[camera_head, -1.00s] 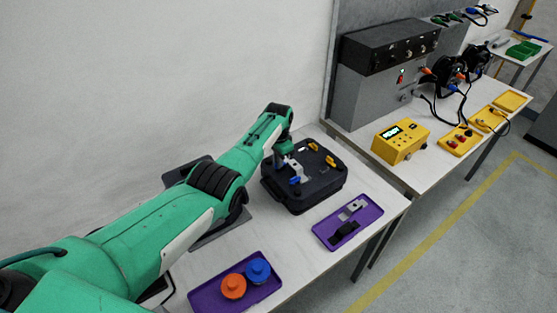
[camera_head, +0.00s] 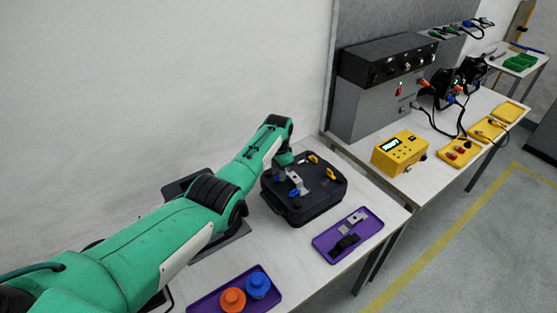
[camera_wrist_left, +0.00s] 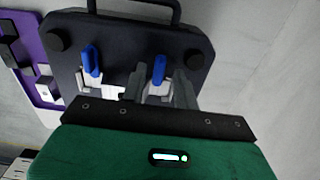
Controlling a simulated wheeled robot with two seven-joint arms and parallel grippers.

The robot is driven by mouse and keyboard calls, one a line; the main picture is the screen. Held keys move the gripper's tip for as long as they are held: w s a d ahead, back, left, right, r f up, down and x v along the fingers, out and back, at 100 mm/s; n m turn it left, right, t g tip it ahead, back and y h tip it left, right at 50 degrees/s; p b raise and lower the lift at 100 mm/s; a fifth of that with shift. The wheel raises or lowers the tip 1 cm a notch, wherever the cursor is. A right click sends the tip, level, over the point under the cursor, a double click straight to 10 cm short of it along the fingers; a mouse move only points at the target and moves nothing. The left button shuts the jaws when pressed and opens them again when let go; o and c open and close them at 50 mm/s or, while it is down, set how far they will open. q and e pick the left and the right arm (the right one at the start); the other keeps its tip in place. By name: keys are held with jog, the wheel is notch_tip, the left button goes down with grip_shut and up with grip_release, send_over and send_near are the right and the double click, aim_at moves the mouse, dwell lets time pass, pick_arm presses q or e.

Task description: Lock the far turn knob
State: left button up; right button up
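A black case (camera_head: 318,199) lies on the near table. It carries blue turn knobs and yellow knobs (camera_head: 331,173). One blue knob (camera_head: 294,193) shows in the head view. In the left wrist view, one blue knob (camera_wrist_left: 92,60) stands at the left, and another blue knob (camera_wrist_left: 159,68) shows between my open left gripper fingers (camera_wrist_left: 161,78). Contact with it cannot be told. Silver latch parts (camera_wrist_left: 155,97) sit below the knobs. In the head view my left gripper (camera_head: 280,174) is low over the case's left side, its tips partly hidden.
A purple tray (camera_head: 370,232) with silver and black parts lies right of the case. Another purple tray (camera_head: 207,305) holds an orange knob (camera_head: 232,300) and a blue knob (camera_head: 258,285). A second table bears a yellow box (camera_head: 400,152) and a grey cabinet (camera_head: 370,105). A wall stands behind.

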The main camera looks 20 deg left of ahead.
pick_arm(q)
jog(key=shift+r, duration=0.55)
notch_tip(320, 180, up, 12)
jog(key=b, duration=0.2)
jog(key=shift+r, duration=0.2)
